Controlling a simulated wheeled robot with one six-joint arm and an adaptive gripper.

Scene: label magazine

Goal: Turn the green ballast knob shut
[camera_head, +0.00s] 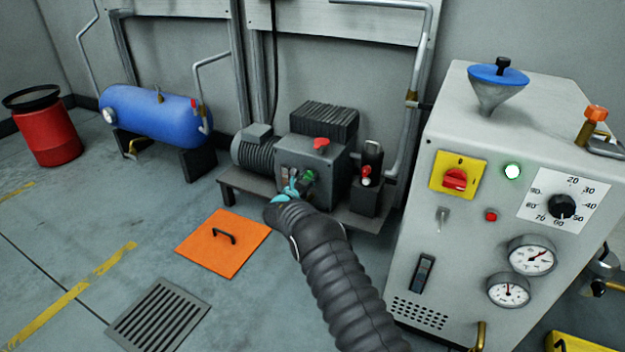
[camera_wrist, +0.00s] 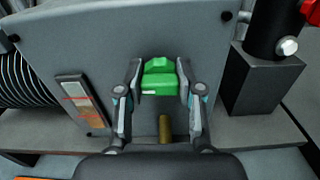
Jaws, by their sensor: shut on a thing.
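The green ballast knob (camera_wrist: 159,80) is on the front face of the grey pump housing (camera_wrist: 215,40). In the wrist view my gripper (camera_wrist: 160,72) has one finger on each side of the knob and is shut on it. In the head view the green knob (camera_head: 309,176) shows just beyond the gripper (camera_head: 300,185), partly covered by it. A brass stub (camera_wrist: 165,128) sits below the knob, between the fingers.
A sight-glass strip (camera_wrist: 80,100) is left of the knob. A black cylinder on a block (camera_wrist: 262,80) stands to the right. A red cap (camera_head: 321,143) tops the pump. The control cabinet (camera_head: 450,120) stands right of my arm. An orange hatch (camera_head: 222,258) lies on the floor.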

